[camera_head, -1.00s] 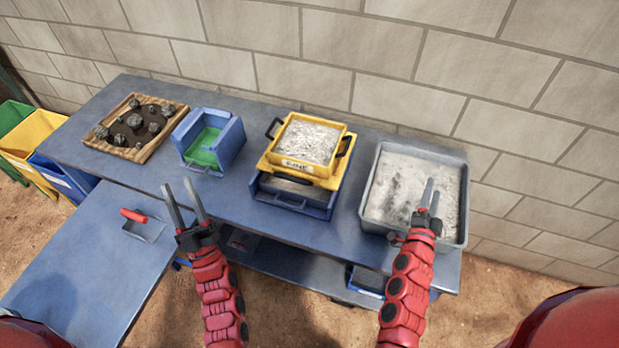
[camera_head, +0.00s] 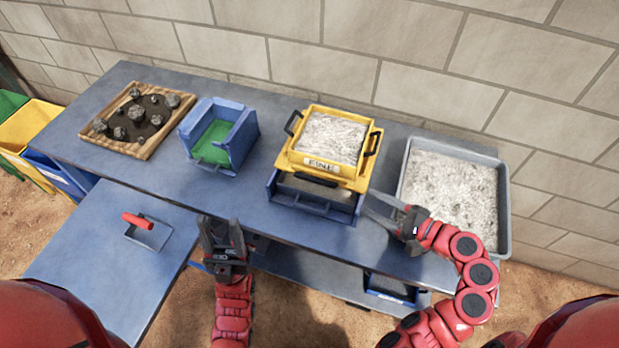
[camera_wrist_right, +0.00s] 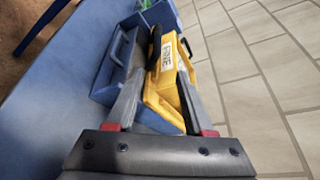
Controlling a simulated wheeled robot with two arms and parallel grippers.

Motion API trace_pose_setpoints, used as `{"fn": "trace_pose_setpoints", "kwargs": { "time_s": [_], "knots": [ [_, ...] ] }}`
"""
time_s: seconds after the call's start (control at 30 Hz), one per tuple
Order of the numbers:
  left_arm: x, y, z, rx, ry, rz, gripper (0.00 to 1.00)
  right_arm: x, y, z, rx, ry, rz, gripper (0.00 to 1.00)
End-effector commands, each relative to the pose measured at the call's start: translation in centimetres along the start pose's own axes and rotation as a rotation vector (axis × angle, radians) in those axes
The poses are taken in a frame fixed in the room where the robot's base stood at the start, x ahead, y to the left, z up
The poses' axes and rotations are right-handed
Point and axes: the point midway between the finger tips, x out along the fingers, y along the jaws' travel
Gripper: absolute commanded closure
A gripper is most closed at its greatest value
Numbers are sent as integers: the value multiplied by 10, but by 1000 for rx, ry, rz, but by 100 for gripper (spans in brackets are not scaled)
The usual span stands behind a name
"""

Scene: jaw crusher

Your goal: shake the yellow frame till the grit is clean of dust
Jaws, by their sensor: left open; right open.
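The yellow frame (camera_head: 350,177) has a label reading FINE and black handles on its sides. It sits on a blue tray (camera_head: 313,202) on the bench, and pale grit (camera_head: 334,137) fills it. My right gripper (camera_head: 385,208) is open and empty just right of the frame's front corner. In the right wrist view the open fingers (camera_wrist_right: 158,100) point at the yellow frame (camera_wrist_right: 172,62), with its near end showing between them; I cannot tell whether they touch. My left gripper (camera_head: 220,228) is open and empty, in front of the bench edge, left of the frame.
A grey tray (camera_head: 507,205) of pale grit stands at right. A blue box with green inside (camera_head: 240,125) and a wooden tray (camera_head: 88,137) of dark stones stand at left. A red-handled scoop (camera_head: 150,233) lies on the lower table. A wall (camera_head: 400,60) stands behind.

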Motion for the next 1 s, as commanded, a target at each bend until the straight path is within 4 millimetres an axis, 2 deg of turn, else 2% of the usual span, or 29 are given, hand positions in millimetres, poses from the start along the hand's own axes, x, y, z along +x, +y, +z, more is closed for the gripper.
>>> {"fn": "trace_pose_setpoints", "kwargs": {
  "time_s": [0.03,0.13,0.27,0.73,0.8,1.0],
  "knots": [
    [-6,0,1,0,0,0,48,-1,5,1,-3,-15,7,48],
    [-6,0,1,0,-1,0,48,2,6,7,-3,-33,17,48],
    [-6,0,1,0,-2,-1,48,15,5,8,-3,-35,16,48],
    [-21,1,4,0,-3,-1,48,91,8,11,0,-38,16,48],
    [-8,0,2,0,-3,-1,48,106,3,14,-2,-36,21,48],
    [4,-1,0,1,-3,-1,48,146,7,14,0,-35,22,48]
  ]
}}
